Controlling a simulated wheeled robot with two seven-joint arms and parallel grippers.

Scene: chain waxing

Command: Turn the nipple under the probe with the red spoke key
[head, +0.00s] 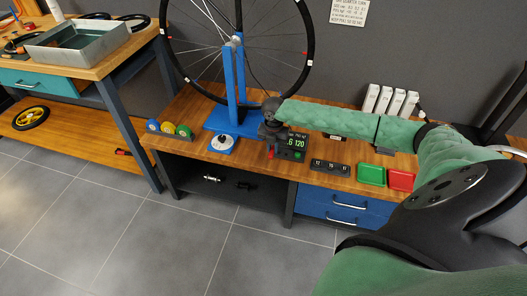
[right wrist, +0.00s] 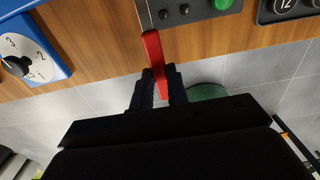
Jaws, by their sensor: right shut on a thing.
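The red spoke key (right wrist: 153,50) is pinched between the fingers of my right gripper (right wrist: 160,82), its red end sticking out beyond the fingertips. In the head view my right gripper (head: 270,136) is over the front edge of the bench, right of the blue stand, and a bit of the red key (head: 271,152) shows below it. The spoked wheel (head: 187,58) is held upright in the blue truing stand (head: 230,85), apart from the key. The nipple and the probe are too small to tell. My left gripper is out of view.
A dark display box (head: 296,143) with green digits stands right of my gripper. Green (head: 371,174) and red (head: 401,179) trays lie farther right. Coloured discs (head: 168,127) stand at left.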

